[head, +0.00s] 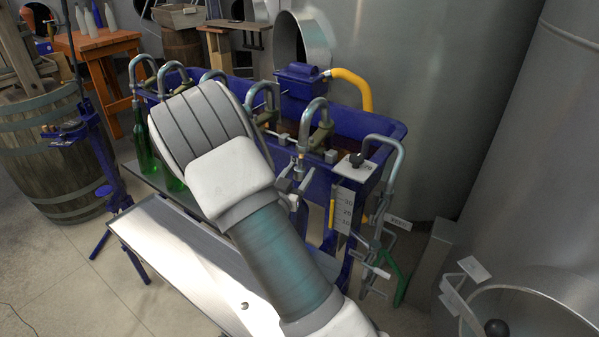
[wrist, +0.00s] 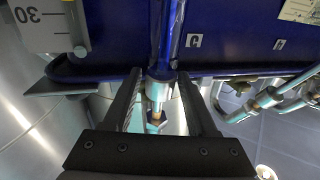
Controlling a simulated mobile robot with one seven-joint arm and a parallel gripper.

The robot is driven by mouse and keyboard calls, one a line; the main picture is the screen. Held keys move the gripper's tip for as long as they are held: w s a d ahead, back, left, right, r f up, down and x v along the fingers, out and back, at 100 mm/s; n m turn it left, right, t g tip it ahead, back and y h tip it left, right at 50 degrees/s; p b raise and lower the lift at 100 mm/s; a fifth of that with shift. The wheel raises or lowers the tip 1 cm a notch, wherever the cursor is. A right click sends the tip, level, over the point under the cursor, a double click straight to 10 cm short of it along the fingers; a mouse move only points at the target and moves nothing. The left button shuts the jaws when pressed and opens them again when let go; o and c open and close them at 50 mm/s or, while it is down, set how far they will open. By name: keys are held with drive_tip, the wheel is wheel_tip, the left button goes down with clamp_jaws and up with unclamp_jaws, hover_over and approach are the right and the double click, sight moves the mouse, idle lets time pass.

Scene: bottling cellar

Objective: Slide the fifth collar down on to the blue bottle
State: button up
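In the wrist view, a metal collar (wrist: 161,88) sits on a narrow stem below a dark blue upright part, with a brass-coloured piece (wrist: 156,116) under it. My gripper (wrist: 160,92) has its two black fingers apart, one on each side of the collar; small gaps seem to show, and contact cannot be told. The fifth spout (head: 314,108) curves over the front edge of the blue filling trough (head: 365,121). I cannot pick out the blue bottle under it in either view.
Green bottles (head: 143,150) stand under the left spouts, close to my wrist. A scale plate (head: 344,210) hangs at the trough's right end and shows in the wrist view (wrist: 45,25). A pale bench (head: 165,245) lies in front. Large steel tanks (head: 450,80) stand behind and right.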

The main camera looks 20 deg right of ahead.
drive_tip(key=shift+o, duration=0.5)
drive_tip(key=v, duration=1.7)
drive_tip(key=shift+s, duration=0.2)
drive_tip(key=shift+w+a+r, duration=0.1)
drive_tip(key=shift+a+r, duration=0.05)
drive_tip(key=shift+r, duration=0.05)
